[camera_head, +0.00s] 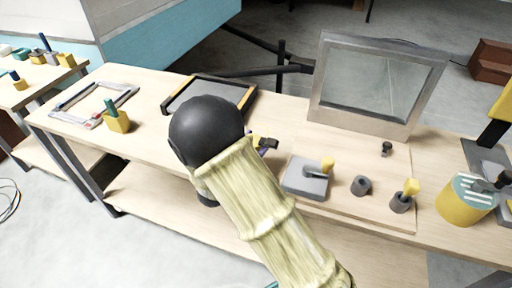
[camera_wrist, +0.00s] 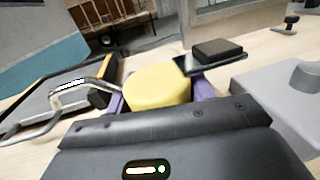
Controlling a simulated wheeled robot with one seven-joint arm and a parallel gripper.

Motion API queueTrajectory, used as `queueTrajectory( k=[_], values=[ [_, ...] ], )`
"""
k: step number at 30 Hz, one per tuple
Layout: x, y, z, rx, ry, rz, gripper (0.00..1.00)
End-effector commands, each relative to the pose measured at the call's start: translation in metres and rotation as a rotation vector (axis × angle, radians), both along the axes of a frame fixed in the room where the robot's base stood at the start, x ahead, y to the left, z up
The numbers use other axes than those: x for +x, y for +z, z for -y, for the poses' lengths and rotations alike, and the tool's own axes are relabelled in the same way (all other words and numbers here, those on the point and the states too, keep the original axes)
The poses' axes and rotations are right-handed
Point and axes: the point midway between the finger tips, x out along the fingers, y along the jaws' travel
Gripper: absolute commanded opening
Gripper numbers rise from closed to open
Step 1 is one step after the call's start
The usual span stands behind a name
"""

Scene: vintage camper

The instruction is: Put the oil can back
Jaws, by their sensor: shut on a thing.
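My gripper (camera_wrist: 160,100) is shut on the oil can (camera_wrist: 158,87), a yellow rounded body between two purple fingers in the wrist view. A bent silver tube or handle shows to the left of the body and a flat black part to its right; how they join it is hidden. In the head view my black wrist and pale arm cover most of the gripper.
Right of the gripper a board (camera_head: 335,148) holds a grey block (camera_head: 305,180) and small grey cups (camera_head: 361,186). Behind stands a framed panel (camera_head: 375,85). A black-and-yellow framed tray (camera_head: 215,92) lies behind my wrist. A yellow canister (camera_head: 466,203) stands far right.

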Motion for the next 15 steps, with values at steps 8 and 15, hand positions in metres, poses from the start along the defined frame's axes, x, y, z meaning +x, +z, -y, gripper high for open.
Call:
queueTrajectory(
  k=[8, 15],
  values=[
    [0.000, -0.025, 0.000, -0.001, 0.000, 0.001, 0.24],
    [0.000, -0.027, -0.001, -0.001, 0.001, 0.001, 0.24]
  ],
)
